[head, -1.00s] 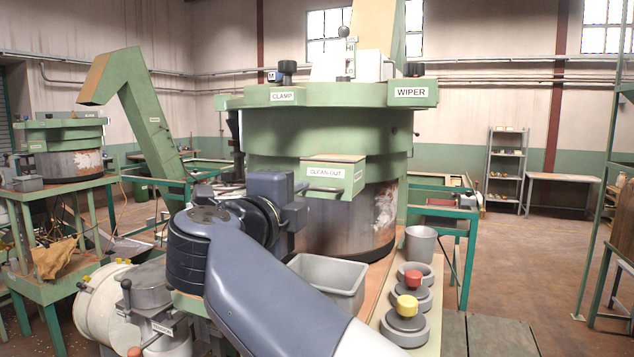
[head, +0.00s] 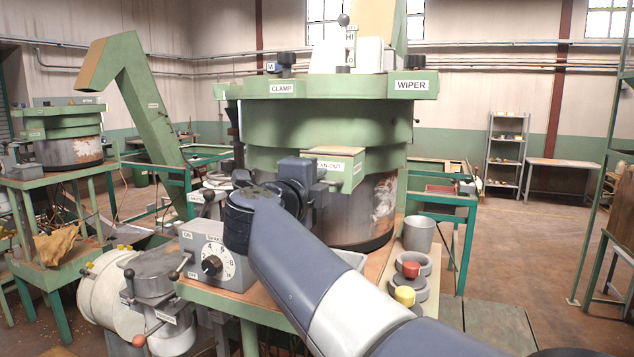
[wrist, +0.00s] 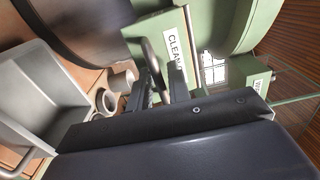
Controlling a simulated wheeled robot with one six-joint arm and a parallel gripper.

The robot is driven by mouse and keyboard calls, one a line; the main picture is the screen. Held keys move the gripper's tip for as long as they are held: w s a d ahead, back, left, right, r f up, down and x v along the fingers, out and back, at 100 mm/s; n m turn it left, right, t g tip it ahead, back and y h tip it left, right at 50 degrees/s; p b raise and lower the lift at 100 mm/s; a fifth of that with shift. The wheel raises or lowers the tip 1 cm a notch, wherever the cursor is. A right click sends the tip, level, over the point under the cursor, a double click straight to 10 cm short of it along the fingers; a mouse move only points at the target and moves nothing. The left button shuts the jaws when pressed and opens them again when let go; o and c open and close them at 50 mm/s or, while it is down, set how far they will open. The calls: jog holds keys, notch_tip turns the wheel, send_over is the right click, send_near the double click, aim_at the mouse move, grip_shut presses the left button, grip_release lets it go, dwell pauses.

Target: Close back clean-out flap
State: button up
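The green clean-out flap (head: 346,164) juts from the front of the big green hopper (head: 318,132), its label partly hidden by my wrist. Whether it stands open or shut is unclear. In the wrist view its CLEAN label (wrist: 176,55) shows, with a curved grey handle (wrist: 153,60) beside it. My gripper (wrist: 161,82) has its two dark fingers apart, close to the handle.
A control box (head: 215,256) with a dial stands left of my arm. A grey bin (wrist: 45,95) lies below, mostly hidden in the head view.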

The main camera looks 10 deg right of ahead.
grip_shut()
jog(key=f+b, duration=0.1)
jog(key=b, duration=0.1)
jog(key=shift+w+d+t+b, duration=0.1)
jog(key=shift+t+b, duration=0.2)
jog(key=b, duration=0.1)
jog(key=t+h+b, duration=0.1)
jog(key=b, duration=0.1)
jog(key=shift+w+d+f, duration=0.1)
jog(key=shift+w+d, duration=0.1)
jog(key=shift+w, duration=0.1)
jog(key=shift+o, duration=1)
grip_release()
